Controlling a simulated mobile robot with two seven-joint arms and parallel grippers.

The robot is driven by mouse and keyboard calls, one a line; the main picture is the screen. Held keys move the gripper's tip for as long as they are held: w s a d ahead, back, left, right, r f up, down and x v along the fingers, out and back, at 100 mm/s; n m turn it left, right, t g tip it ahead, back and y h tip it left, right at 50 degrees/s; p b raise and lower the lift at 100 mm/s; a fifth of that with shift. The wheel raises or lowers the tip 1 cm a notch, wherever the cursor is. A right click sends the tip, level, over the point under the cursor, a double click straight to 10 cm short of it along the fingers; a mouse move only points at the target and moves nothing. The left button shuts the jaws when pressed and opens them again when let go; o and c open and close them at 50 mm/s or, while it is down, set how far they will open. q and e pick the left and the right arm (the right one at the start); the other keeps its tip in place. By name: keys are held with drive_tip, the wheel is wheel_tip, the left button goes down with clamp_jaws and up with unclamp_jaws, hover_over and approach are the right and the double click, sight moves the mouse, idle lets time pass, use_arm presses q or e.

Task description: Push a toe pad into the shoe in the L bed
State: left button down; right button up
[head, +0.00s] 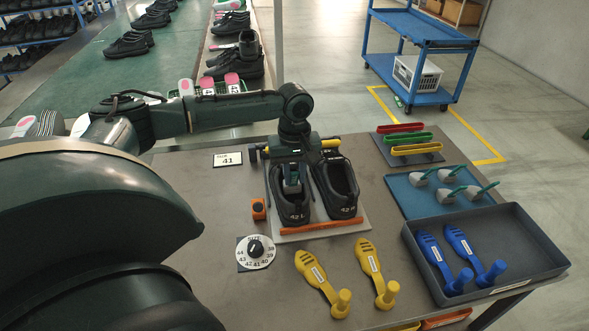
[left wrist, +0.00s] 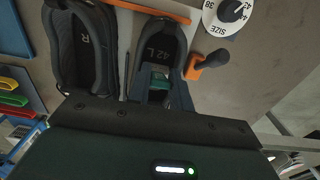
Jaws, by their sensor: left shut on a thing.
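Two black shoes stand side by side in the bed fixture (head: 362,222), marked 42 L (head: 294,213) and 42 R (head: 344,205). My left gripper (head: 291,186) points down into the opening of the 42 L shoe. In the left wrist view its fingers (left wrist: 165,96) are shut on a toe pad by its green handle (left wrist: 158,81). The pad's lower part is hidden inside the shoe, so I cannot tell how far forward it sits. Several grey toe pads with teal handles (head: 451,172) lie on a blue mat (head: 408,203). My right gripper is not in view.
A size dial (head: 256,251), yellow shoe trees (head: 313,272) and a grey tray (head: 538,262) with blue shoe trees (head: 431,248) lie nearby. Coloured strips (head: 412,138) stand behind the mat. An orange clamp (head: 259,209) sits left.

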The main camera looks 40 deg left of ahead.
sight(293, 179)
use_arm(q)
drive_tip(key=shift+w+a+f+b, duration=0.1)
drive_tip(key=shift+f+b, duration=0.75)
drive_tip(key=b, duration=0.1)
drive_tip(key=a+f+b, duration=0.1)
drive_tip(key=b, duration=0.1)
drive_tip(key=shift+w+f, duration=0.15)
drive_tip(key=shift+w, duration=0.2)
drive_tip(key=shift+w+a+f+b, duration=0.3)
drive_tip(key=shift+f+b, duration=0.1)
drive_tip(key=shift+b, duration=0.6)
drive_tip(key=shift+w+a+r, duration=0.1)
drive_tip(key=shift+a+r, duration=0.05)
drive_tip(key=shift+r, duration=0.05)
drive_tip(key=shift+w+a+p, duration=0.35)
drive_tip(key=shift+a+p, duration=0.15)
drive_tip(key=shift+p, duration=0.25)
drive_tip(key=shift+w+a+f, duration=0.1)
drive_tip(key=shift+w+a, duration=0.2)
drive_tip(key=shift+a, duration=0.05)
drive_tip(key=shift+w+a+f+p, duration=0.15)
drive_tip(key=shift+w+a+p, duration=0.1)
drive_tip(key=shift+a+p, duration=0.1)
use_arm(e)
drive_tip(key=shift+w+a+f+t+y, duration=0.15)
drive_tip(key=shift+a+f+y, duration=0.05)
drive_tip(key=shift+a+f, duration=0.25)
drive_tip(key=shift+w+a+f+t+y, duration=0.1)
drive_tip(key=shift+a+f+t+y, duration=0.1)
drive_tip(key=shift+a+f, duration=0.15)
